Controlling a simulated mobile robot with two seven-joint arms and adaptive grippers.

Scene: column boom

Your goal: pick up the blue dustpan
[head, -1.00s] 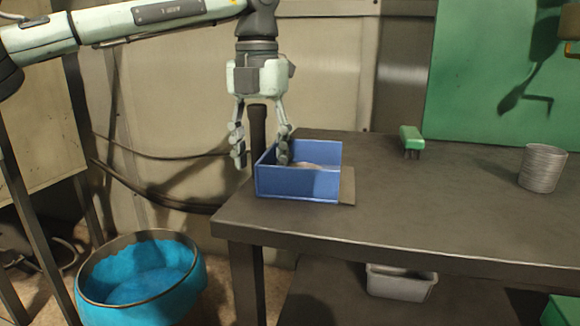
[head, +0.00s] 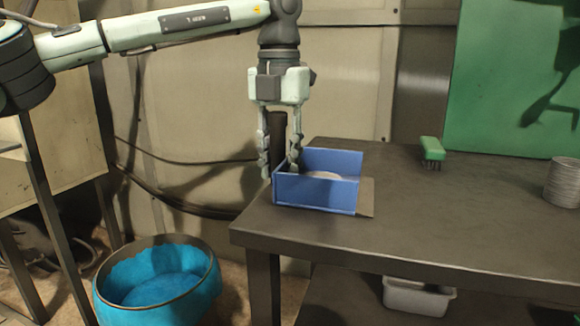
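The blue dustpan (head: 316,195) is a box-like pan at the left end of the dark table, with a flat brownish strip at its right edge. A pale, roundish thing (head: 323,174) shows inside it. A dark upright post (head: 278,130), perhaps its handle, stands at its left end. My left gripper (head: 280,168) points down there, one finger on each side of the post in this view. The right finger overlaps the pan's left end. Whether the fingers touch the post is unclear. My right gripper is out of view.
The table (head: 430,220) has a green brush (head: 432,149) farther back and a ribbed grey cylinder (head: 562,183) at the right. Its middle is clear. A blue-lined bin (head: 155,285) stands on the floor at left. A white tub (head: 418,297) sits below the tabletop.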

